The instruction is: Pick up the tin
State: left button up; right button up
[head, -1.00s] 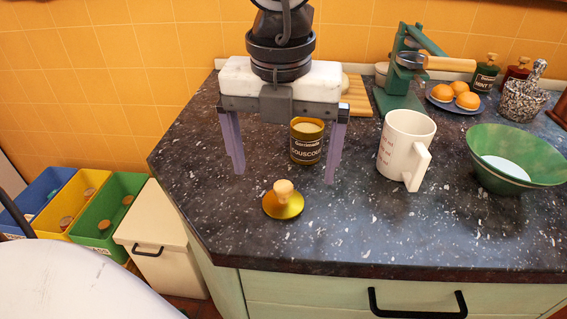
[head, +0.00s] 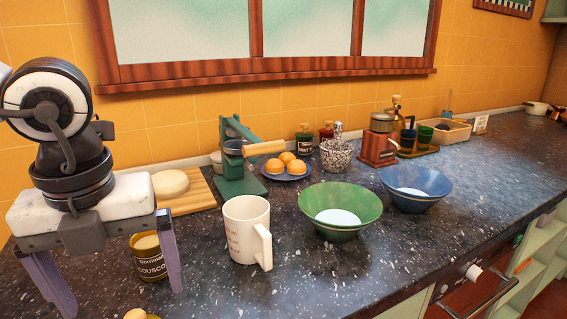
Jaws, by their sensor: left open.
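The tin (head: 150,262) is a small dark can with a gold rim and a couscous label. It stands upright on the dark speckled counter at the lower left of the head view, partly behind my left gripper. My left gripper (head: 122,300) is open, its two purple fingers pointing down, one on each side of the tin in the picture. I cannot tell how far the tin is from the fingers in depth. The knob of the gold lid (head: 136,314) shows at the bottom edge. My right gripper is not in view.
A white mug (head: 244,232) stands just right of the tin. A green bowl (head: 345,205) and a blue bowl (head: 418,184) stand farther right. Behind are a cutting board (head: 190,193), a green press (head: 236,175) and a plate of oranges (head: 287,167). The front right counter is clear.

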aim_at(144, 246)
jog(key=k, duration=1)
